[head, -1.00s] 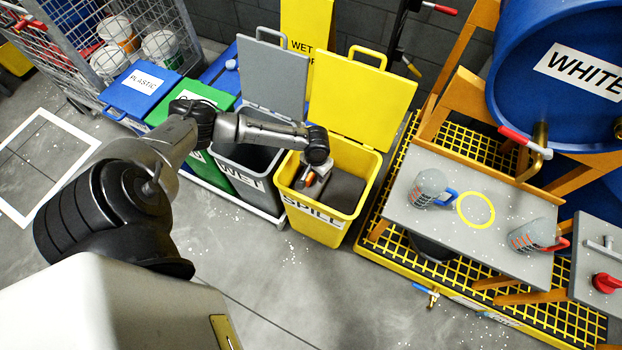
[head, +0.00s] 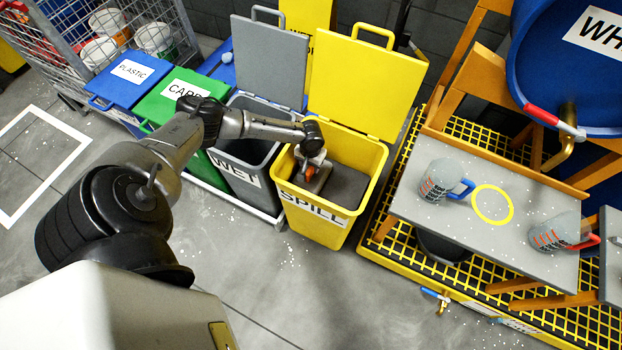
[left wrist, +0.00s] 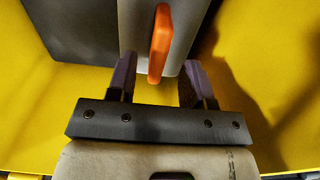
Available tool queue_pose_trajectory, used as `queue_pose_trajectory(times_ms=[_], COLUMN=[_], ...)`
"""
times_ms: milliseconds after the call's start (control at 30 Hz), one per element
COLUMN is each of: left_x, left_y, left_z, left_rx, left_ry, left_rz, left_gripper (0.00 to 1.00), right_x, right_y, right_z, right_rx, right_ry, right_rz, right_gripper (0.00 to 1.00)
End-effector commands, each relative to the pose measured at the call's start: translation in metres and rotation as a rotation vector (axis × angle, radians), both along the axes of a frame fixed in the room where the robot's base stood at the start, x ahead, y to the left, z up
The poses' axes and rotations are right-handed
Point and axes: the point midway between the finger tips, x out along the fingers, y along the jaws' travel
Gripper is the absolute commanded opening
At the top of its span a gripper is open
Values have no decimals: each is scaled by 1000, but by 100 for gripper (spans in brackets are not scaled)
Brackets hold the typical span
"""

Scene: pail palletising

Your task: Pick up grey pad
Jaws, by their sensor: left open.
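A light grey pad (head: 321,177) with an upright orange tab (left wrist: 160,42) lies inside the yellow spill bin (head: 318,220). The pad also shows in the left wrist view (left wrist: 187,28). A darker grey pad or block (head: 348,186) lies beside it in the bin. My left gripper (head: 308,170) is inside the bin mouth, pointing down over the light pad. In the left wrist view its open fingers (left wrist: 158,78) stand on either side of the tab's near end, with gaps on both sides. Whether they touch the pad cannot be told. My right gripper is not in view.
The raised yellow lid (head: 365,85) stands behind the bin. The open wet bin (head: 240,165) is close on its left. A grey shelf (head: 430,205) with two jugs is to the right. Grey floor in front is clear.

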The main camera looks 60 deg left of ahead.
Motion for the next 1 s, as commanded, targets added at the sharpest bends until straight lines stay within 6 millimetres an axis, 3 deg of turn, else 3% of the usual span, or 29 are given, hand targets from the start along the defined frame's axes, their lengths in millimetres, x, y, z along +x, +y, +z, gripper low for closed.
queue_pose_trajectory(times_ms=[267,633,900,1000], left_x=[0,2,2,2], left_y=[0,-1,-1,-1], left_z=[-12,-53,-53,-53], left_rx=[0,0,0,0], left_ry=[1,1,0,0], left_rz=[-1,0,-1,-1], left_gripper=[47,47,47,37], right_x=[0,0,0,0], right_y=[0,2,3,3], right_z=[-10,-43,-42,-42], right_rx=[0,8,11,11], right_ry=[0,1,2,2], right_rz=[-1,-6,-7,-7], right_gripper=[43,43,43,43])
